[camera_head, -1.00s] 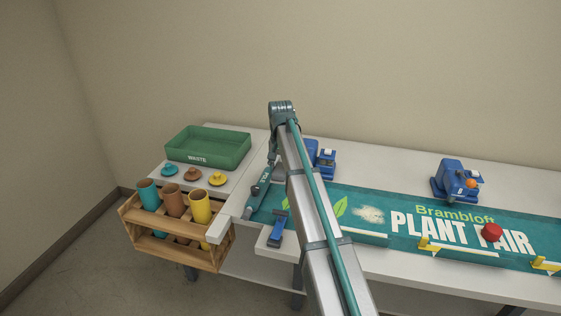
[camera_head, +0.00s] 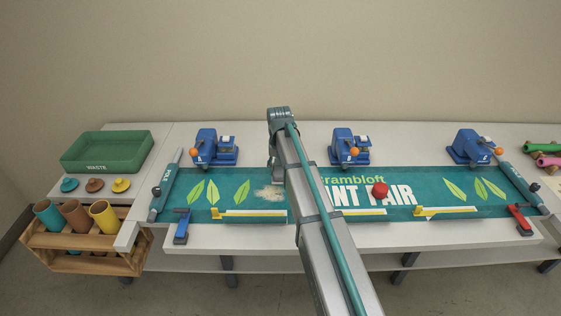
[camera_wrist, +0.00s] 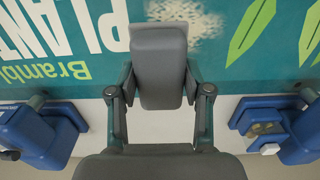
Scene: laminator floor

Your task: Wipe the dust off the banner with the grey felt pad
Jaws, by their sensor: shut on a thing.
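The teal banner (camera_head: 330,209) lies flat on the long table, printed with leaves and white lettering. A pale beige dust patch (camera_head: 268,193) lies on it between the left leaves and the lettering; it also shows at the top of the wrist view (camera_wrist: 187,17). My gripper (camera_wrist: 158,80) is shut on the grey felt pad (camera_wrist: 158,50), a grey block between its fingers. The pad is just beside the dust in the wrist view. In the head view my arm hides the pad and part of the lettering. I cannot tell whether the pad touches the banner.
Blue devices (camera_head: 214,150) stand along the banner's back edge. A red knob (camera_head: 380,190) and yellow-ended bars (camera_head: 445,211) sit on the banner. A blue clamp (camera_head: 182,226) and a red clamp (camera_head: 521,220) are at the front corners. A green waste tray (camera_head: 107,153) stands left.

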